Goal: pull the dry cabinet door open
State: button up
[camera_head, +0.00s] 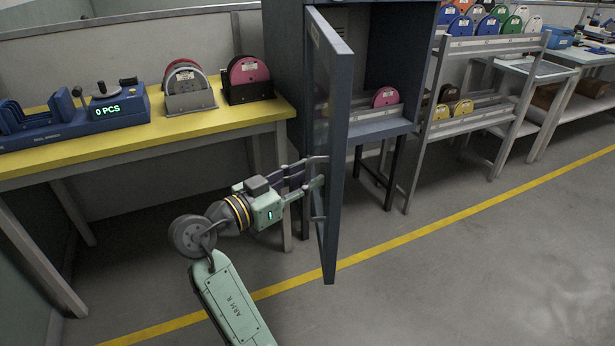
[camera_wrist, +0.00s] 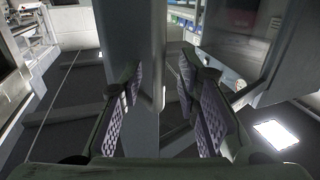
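The dry cabinet (camera_head: 381,60) is a dark grey box on legs in the middle of the head view. Its framed door (camera_head: 340,150) stands swung out wide, exposing the inside. My gripper (camera_head: 310,177) is at the left side of the door, close to its handle (camera_head: 318,197). The fingers are spread apart. In the wrist view, my gripper (camera_wrist: 158,88) has its two textured pads apart, with the grey upright door (camera_wrist: 145,60) showing between and beyond them. Contact with the handle cannot be made out.
A yellow-topped table (camera_head: 120,140) at left bears reels in holders (camera_head: 188,92) and a blue counting device (camera_head: 118,105). A pink reel (camera_head: 384,97) sits inside the cabinet. A grey rack (camera_head: 490,45) with reels stands right. The floor in front is clear.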

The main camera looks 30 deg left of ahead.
jog(key=v, duration=1.1)
jog(key=shift+s, duration=0.15)
